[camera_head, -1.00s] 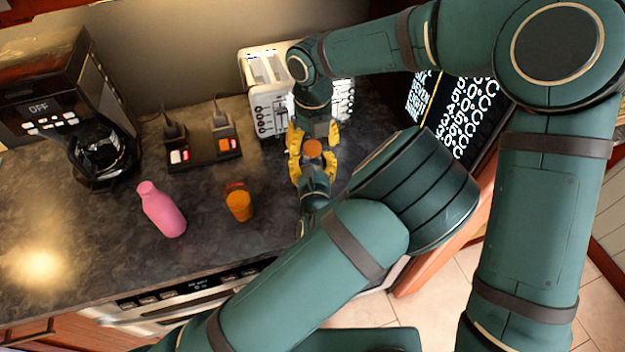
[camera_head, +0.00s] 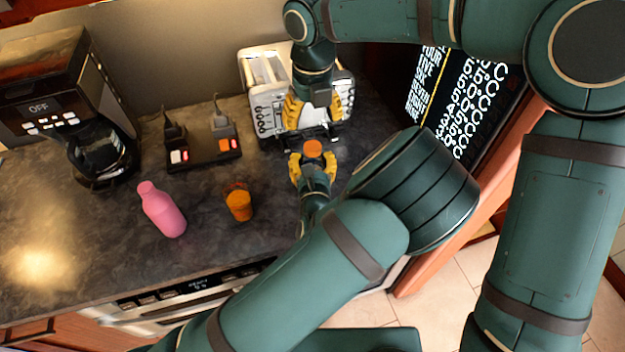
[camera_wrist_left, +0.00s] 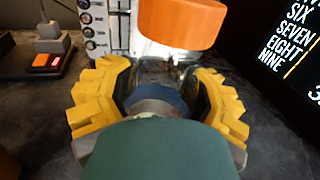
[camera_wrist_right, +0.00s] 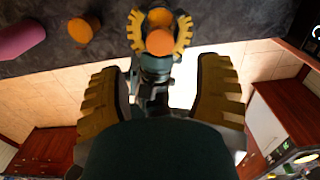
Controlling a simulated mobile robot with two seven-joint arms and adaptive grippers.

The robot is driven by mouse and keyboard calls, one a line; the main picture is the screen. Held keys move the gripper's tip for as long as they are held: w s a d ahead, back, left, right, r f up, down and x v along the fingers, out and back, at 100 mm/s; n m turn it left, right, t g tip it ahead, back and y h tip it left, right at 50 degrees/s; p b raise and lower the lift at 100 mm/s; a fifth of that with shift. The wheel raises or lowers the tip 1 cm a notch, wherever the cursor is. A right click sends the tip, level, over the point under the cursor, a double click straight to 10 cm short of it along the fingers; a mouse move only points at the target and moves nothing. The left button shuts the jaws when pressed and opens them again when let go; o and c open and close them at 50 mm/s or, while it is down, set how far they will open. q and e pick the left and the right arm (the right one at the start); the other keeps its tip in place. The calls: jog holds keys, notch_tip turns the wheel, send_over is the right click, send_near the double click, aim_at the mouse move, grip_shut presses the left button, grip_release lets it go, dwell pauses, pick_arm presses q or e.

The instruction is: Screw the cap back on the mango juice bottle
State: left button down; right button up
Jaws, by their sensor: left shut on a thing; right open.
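An orange cap (camera_head: 313,148) shows between the fingers of my left gripper (camera_head: 313,168). In the left wrist view the cap (camera_wrist_left: 180,22) is above a clear, glassy bottle part (camera_wrist_left: 165,75) between the yellow fingers. That gripper is shut on the bottle; its body is mostly hidden. I cannot tell whether the cap is seated on the neck. My right gripper (camera_head: 313,108) is open and empty, behind and above the cap and apart from it. In the right wrist view the cap (camera_wrist_right: 160,42) lies beyond the open fingers, with another orange patch just behind it.
On the counter stand a pink bottle (camera_head: 163,210), an orange cup (camera_head: 239,204), a power strip (camera_head: 203,153), a coffee maker (camera_head: 98,150) and a toaster (camera_head: 270,95) close behind the right gripper. A dark panel with white text (camera_head: 470,95) is at right.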

aim_at(312, 145)
jog(key=shift+f, duration=0.1)
jog(key=shift+f, duration=4)
grip_shut()
jog(key=shift+c, duration=0.6)
grip_release()
jog(key=shift+r, duration=2.3)
jog(key=o, duration=0.7)
jog(key=shift+c, duration=0.2)
